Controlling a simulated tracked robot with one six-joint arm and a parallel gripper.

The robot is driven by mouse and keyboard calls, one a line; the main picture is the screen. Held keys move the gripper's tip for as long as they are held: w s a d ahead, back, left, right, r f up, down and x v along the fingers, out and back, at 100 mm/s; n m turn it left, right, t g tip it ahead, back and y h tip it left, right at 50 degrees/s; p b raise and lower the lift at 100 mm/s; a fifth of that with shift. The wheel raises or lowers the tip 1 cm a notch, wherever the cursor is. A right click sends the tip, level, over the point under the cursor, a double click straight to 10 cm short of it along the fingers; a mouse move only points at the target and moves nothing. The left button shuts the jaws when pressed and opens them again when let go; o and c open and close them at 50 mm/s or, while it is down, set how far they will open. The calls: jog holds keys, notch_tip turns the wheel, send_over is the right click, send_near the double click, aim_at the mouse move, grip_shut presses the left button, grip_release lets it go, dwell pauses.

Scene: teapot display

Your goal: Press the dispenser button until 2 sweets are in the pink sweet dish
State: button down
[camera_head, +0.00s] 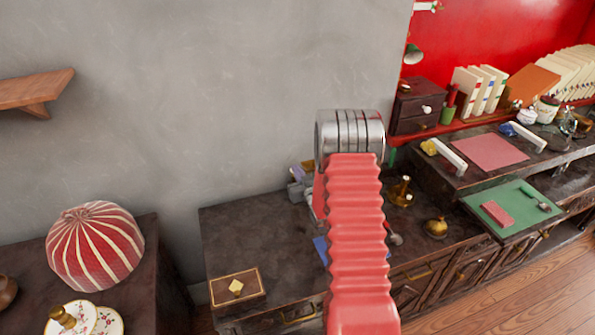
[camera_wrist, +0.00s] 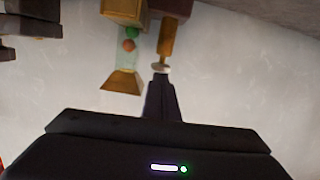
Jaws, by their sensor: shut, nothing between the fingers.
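In the wrist view, a gold dispenser (camera_wrist: 124,12) hangs in from the top edge. Its pale clear tube holds a green sweet (camera_wrist: 132,32) and an orange sweet (camera_wrist: 128,45), above a gold flared piece (camera_wrist: 122,83). Beside it, a brown-gold rod (camera_wrist: 166,42) ends in a small pale disc (camera_wrist: 161,68), which may be the button. My gripper (camera_wrist: 160,75) is shut and empty, its dark tip at the disc; I cannot tell whether they touch. I see no pink sweet dish in either view. In the head view, my red arm hides part of the counter and my gripper.
The dark counter (camera_head: 240,235) bears a wooden box (camera_head: 236,288), a brass bell (camera_head: 436,227) and a brass piece (camera_head: 401,192). A red striped dome (camera_head: 95,246) stands at left. A green mat (camera_head: 520,203) lies at right. Grey wall stands behind.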

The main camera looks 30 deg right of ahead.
jog(key=shift+f, duration=0.85)
jog(key=shift+s+f, duration=0.15)
jog(key=shift+f, duration=0.15)
jog(key=shift+a+r, duration=0.1)
jog(key=shift+r, duration=0.05)
jog(key=s+a+r, duration=0.2)
jog(key=s+r, duration=0.4)
jog(key=s, duration=0.3)
jog(key=shift+s+a, duration=0.25)
jog(key=shift+r, duration=0.1)
dwell(0.8)
dwell(0.4)
